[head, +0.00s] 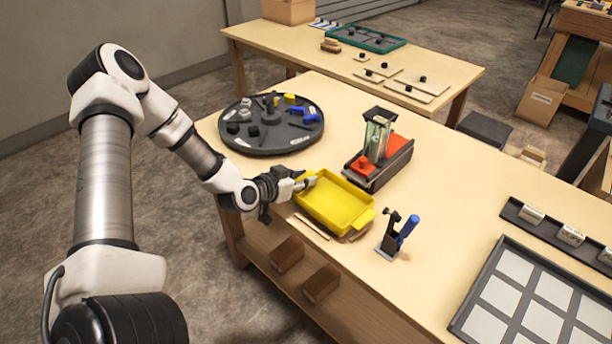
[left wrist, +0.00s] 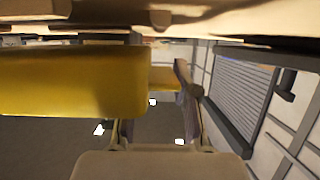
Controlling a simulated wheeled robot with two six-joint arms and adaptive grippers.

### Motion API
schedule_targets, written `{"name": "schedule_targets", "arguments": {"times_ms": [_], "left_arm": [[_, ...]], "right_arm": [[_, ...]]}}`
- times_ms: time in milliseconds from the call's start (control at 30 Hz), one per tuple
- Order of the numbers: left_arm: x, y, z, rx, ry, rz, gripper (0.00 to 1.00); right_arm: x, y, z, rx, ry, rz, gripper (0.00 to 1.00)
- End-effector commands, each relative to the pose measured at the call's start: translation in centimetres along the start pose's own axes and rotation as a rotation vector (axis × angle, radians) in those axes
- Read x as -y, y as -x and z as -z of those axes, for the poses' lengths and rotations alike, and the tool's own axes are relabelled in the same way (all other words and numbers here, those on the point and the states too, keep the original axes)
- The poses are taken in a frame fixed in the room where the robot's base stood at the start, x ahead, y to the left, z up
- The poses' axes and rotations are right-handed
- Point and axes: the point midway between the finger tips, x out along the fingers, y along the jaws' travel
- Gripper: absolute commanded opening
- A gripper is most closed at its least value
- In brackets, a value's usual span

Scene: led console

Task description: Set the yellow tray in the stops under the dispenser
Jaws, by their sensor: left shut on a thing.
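The yellow tray (head: 338,205) is near the table's front edge, roughly level and empty, with a tab at each end. My left gripper (head: 306,183) is shut on its left end tab; that tab also shows between the fingers in the left wrist view (left wrist: 165,78), beside the tray wall (left wrist: 75,85). Whether the tray touches the table is hard to tell. The dispenser (head: 377,138), a clear upright box on a dark base with red parts, stands behind the tray, apart from it. I cannot make out the stops clearly. My right gripper is not in view.
A dark round turntable (head: 270,142) with small parts is behind my left gripper. A black stand with a blue handle (head: 407,230) is close to the tray's right. A thin wooden strip (head: 311,227) lies at the front edge.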

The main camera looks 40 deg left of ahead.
Motion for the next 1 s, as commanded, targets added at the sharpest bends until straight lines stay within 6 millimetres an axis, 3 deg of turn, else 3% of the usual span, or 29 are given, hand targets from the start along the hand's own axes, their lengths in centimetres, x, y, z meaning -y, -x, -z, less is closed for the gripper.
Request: {"name": "schedule_targets", "arguments": {"times_ms": [1000], "left_arm": [[0.06,0.20,0.02,-0.001,0.000,0.000,0.00]], "right_arm": [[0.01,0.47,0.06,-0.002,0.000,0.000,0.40]]}}
